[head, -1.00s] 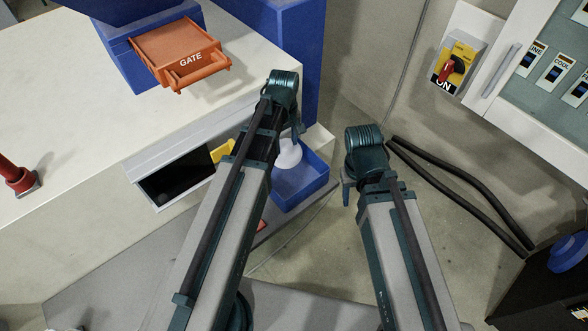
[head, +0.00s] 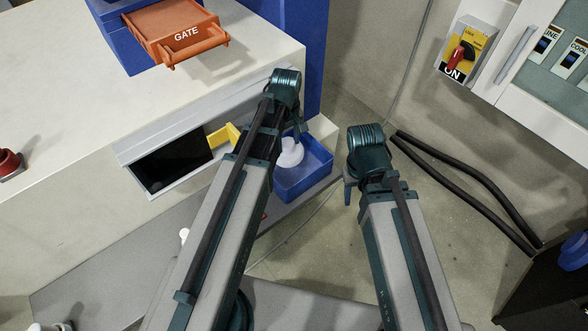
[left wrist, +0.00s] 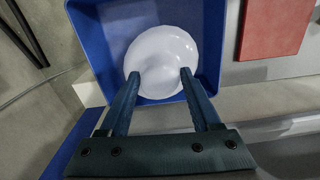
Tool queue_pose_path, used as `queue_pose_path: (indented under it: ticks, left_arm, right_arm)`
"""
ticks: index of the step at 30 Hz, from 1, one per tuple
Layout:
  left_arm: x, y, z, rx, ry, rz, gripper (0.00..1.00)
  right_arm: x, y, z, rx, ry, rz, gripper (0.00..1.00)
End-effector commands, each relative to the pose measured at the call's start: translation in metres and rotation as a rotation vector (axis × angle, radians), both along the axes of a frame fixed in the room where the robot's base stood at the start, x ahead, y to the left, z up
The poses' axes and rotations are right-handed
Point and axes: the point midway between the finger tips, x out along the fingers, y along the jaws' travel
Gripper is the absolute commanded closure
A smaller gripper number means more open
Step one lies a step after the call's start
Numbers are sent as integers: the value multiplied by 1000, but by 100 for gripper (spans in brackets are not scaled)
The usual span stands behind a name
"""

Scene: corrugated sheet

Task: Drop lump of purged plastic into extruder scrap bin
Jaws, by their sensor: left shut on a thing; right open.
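The white lump of plastic (head: 291,152) is held by my left gripper (head: 297,135), which is shut on it. In the left wrist view the round, smooth lump (left wrist: 162,50) sits between the two fingertips (left wrist: 160,74). Behind it is the blue scrap bin (left wrist: 86,38). In the head view the lump overlaps the inside of the blue bin (head: 305,184); how high it is above the bin floor I cannot tell. My left arm hides part of the bin's left side. My right gripper (head: 348,190) is open and empty, to the right of the bin.
A white machine body with an orange tray marked GATE (head: 176,30) stands at left. A dark opening (head: 172,165) and a yellow part (head: 222,136) are beside my left arm. Black hoses (head: 465,190) lie on the floor at right, below a control cabinet.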

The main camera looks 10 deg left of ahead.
Motion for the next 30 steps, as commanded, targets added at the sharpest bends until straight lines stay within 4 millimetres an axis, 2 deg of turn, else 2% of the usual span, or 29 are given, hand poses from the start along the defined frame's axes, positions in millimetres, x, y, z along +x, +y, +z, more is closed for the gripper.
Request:
queue_pose_path:
  ticks: [8, 9, 14, 25, 30]
  left_arm:
    - [0, 0, -1, 0, 0, 0, 100]
    - [0, 0, -1, 0, 0, 0, 29]
    - [0, 0, -1, 0, 0, 0, 1]
    - [0, 0, 0, 0, 0, 0, 1]
    - [0, 0, 10, 0, 0, 0, 1]
  right_arm:
    - [0, 0, -1, 0, 0, 0, 50]
    - [0, 0, -1, 0, 0, 0, 50]
    - [0, 0, -1, 0, 0, 0, 50]
    - [0, 0, 0, 0, 0, 0, 50]
    - [0, 0, 10, 0, 0, 0, 50]
